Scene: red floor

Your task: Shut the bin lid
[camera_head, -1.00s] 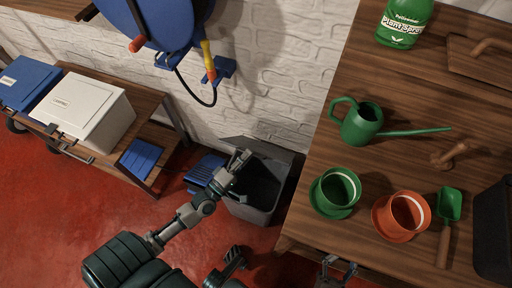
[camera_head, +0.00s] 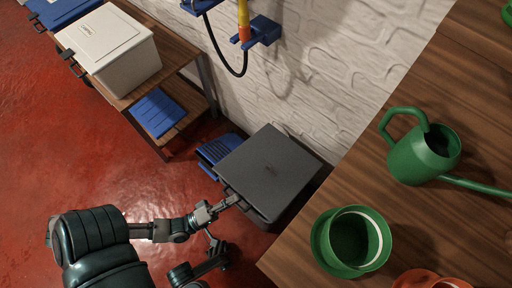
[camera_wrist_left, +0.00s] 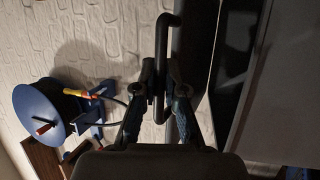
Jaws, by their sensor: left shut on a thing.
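The bin (camera_head: 286,209) is a dark grey box between the wooden table and the wall. Its flat grey lid (camera_head: 268,172) lies across the top in the head view. I cannot tell whether it sits fully flush. My left gripper (camera_head: 232,202) is at the lid's near-left edge, where the handle is. In the left wrist view the left gripper's fingers (camera_wrist_left: 160,85) are shut on the thin black lid handle (camera_wrist_left: 161,45). The handle passes between the fingers. My right gripper is not in view.
A wooden table (camera_head: 400,95) stands close on the right, with a green watering can (camera_head: 422,155) and a green pot (camera_head: 350,240). A blue slatted item (camera_head: 215,150) is left of the bin. A shelf with a white box (camera_head: 112,50) stands farther left. Red floor lies open.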

